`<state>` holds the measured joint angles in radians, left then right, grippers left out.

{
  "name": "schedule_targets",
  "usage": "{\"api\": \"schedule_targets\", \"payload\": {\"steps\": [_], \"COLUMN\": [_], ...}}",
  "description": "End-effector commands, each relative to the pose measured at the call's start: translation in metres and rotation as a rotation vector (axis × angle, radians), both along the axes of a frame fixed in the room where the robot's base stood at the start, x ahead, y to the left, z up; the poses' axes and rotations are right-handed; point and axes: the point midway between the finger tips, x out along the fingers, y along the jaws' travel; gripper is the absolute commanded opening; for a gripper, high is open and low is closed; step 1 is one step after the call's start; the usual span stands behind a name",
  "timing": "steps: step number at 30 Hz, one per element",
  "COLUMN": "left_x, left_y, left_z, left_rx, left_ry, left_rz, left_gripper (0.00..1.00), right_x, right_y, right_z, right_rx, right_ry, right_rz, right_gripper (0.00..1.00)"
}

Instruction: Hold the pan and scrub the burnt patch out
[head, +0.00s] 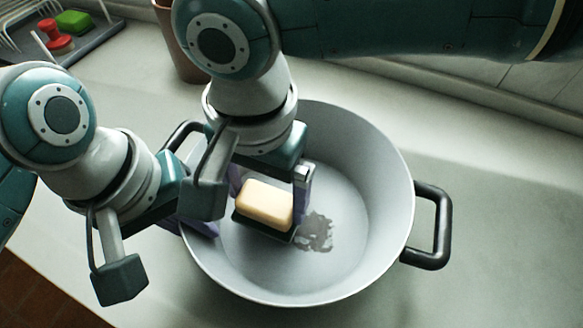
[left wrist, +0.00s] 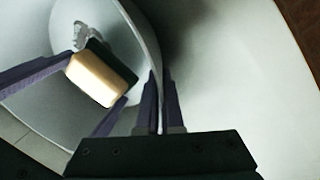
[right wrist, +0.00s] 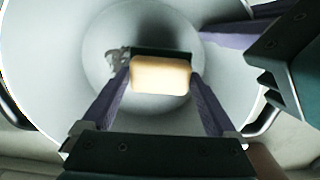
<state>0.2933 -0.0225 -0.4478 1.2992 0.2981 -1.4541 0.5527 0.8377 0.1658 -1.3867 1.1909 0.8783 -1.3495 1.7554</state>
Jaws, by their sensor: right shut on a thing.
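The grey pan (head: 375,170) sits on the counter, with black handles at its left and right. A dark, irregular burnt patch (head: 316,232) marks its floor; part of it shows in the right wrist view (right wrist: 114,62). My right gripper (right wrist: 161,75) is shut on a cream sponge (head: 265,203) with a dark scrubbing side facing down. The sponge is inside the pan, just left of the patch in the head view; I cannot tell whether it touches the floor. My left gripper (left wrist: 162,78) is at the pan's left wall, its fingers close together around the rim.
A grey drying tray (head: 95,45) with a rack, a green block (head: 74,21) and a red item (head: 56,40) stands at the back left. A brown pot (head: 180,50) stands behind the pan. The counter right of the pan is clear.

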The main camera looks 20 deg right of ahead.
Motion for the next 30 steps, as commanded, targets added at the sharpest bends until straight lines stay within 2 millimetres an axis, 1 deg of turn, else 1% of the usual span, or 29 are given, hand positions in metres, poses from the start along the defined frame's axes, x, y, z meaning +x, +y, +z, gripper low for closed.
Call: {"api": "schedule_targets", "payload": {"steps": [30], "left_x": [0.0], "left_y": [0.0], "left_z": [0.0], "left_rx": [0.0], "left_ry": [0.0], "left_rz": [0.0], "left_gripper": [0.0], "right_x": [0.0], "right_y": [0.001], "right_z": [-0.024], "right_rx": [0.001], "right_ry": [0.0], "right_rz": [0.0], "right_gripper": [0.48]}}
